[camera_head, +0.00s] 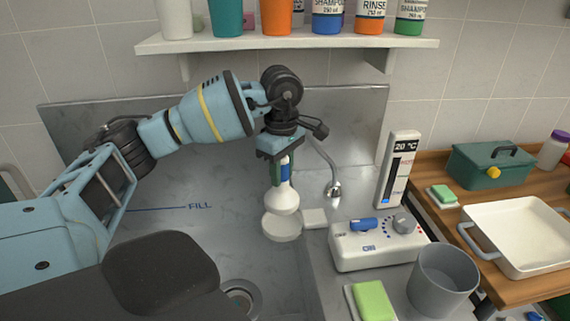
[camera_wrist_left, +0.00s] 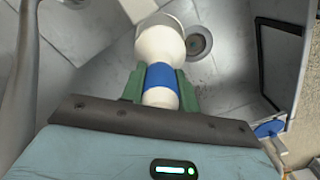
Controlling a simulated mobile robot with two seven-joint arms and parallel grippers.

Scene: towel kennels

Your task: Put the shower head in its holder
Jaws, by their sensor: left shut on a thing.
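My left gripper (camera_head: 281,178) is shut on the blue-banded handle of the white shower head (camera_head: 285,200), over the grey basin. The handle points up into the jaws and the white head hangs below. In the left wrist view, the green fingers (camera_wrist_left: 160,84) clasp both sides of the blue band, and the shower head (camera_wrist_left: 160,45) extends away from the jaws. A pale round disc (camera_head: 281,226) shows just under it; I cannot tell whether it is part of the head. A small white block (camera_head: 314,218) is beside it, possibly the holder. My right gripper is out of view.
A metal spout (camera_head: 332,186) rises behind, right of the gripper. A white control box (camera_head: 370,254) with knobs, a thermometer panel (camera_head: 398,170), a grey cup (camera_head: 441,282) and a green sponge (camera_head: 373,301) stand to the right. A shelf (camera_head: 290,43) of bottles hangs above. The basin's left is clear.

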